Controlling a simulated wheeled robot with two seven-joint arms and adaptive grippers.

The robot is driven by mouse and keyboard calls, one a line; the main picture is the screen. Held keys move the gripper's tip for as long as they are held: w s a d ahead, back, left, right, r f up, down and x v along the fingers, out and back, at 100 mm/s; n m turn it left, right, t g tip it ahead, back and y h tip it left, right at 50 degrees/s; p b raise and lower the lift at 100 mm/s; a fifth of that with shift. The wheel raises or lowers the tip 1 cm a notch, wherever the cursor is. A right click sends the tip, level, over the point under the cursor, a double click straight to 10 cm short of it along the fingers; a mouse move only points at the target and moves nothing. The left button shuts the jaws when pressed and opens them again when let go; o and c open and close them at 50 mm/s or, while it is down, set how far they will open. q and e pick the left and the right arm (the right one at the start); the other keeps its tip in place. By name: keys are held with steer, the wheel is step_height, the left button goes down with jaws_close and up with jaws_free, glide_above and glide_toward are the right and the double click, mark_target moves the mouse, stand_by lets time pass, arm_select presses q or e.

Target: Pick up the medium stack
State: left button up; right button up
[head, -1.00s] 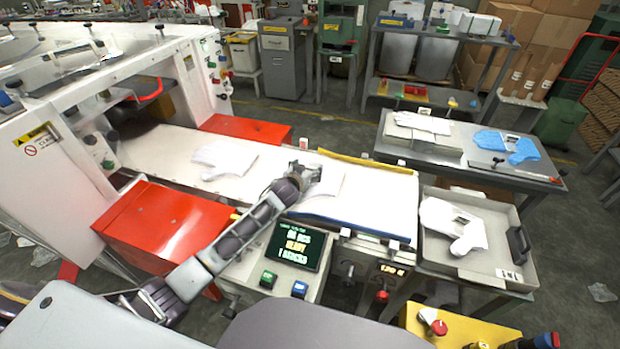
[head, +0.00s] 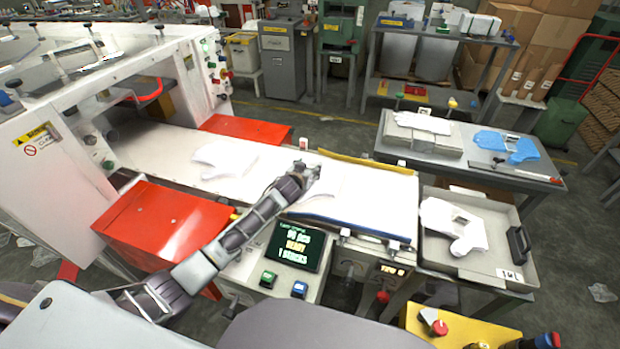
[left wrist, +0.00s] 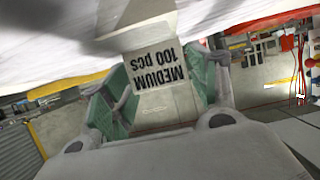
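The medium stack shows by its pale paper band (left wrist: 158,75) in the left wrist view. The band reads MEDIUM 100 pcs upside down. In the head view the white stack (head: 318,203) lies at the delivery end of the white belt, hard to tell from the bright surface. My left gripper (head: 306,172) is over its far left part. In the left wrist view the green-padded fingers of the left gripper (left wrist: 165,98) stand apart on either side of the band; whether they press on it cannot be told. My right gripper is not in view.
Another white glove pile (head: 222,161) lies on the belt (head: 160,148). A grey tray (head: 505,262) at right holds white gloves (head: 455,226). The table behind carries white (head: 424,122) and blue (head: 508,145) gloves. A control panel (head: 296,247) and red cover (head: 165,222) flank my left arm.

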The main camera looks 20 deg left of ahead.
mark_target(308, 167)
arm_select(q)
steer(key=c, duration=0.6)
steer(key=shift+c, duration=0.2)
steer(key=shift+r, duration=0.4)
step_height(308, 167, up, 8)
steer(key=shift+f+p, duration=0.1)
steer(key=shift+p, duration=0.35)
steer(key=shift+r, duration=0.75)
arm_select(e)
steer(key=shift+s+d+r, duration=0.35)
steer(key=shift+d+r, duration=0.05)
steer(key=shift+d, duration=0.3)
